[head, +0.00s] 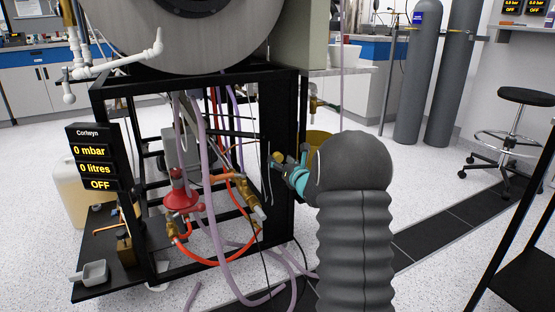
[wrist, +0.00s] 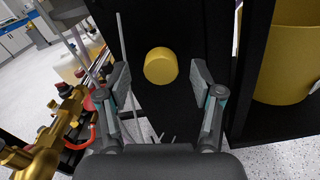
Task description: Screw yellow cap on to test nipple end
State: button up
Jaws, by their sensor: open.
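The yellow cap (wrist: 160,66) shows in the wrist view as a short round cylinder in front of a black upright post. It lies between the fingertips of my gripper (wrist: 161,76), which is open, with a visible gap on each side. I cannot tell if the cap rests on the post or on something hidden behind it. In the head view my gripper (head: 290,163) is beside the black frame, partly hidden by my arm, with a small yellow piece (head: 277,158) at its tips. Brass fittings (wrist: 66,112) stand at the left in the wrist view; I cannot tell which is the test nipple.
The black frame (head: 285,215) carries a large drum (head: 180,25), hoses and a red regulator (head: 181,200). A yellow bin (wrist: 285,65) stands close on the right in the wrist view.

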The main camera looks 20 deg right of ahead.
jog(key=n, duration=0.6)
jog(key=shift+w, duration=0.1)
dwell(0.4)
jog(key=shift+w, duration=1.15)
grip_shut()
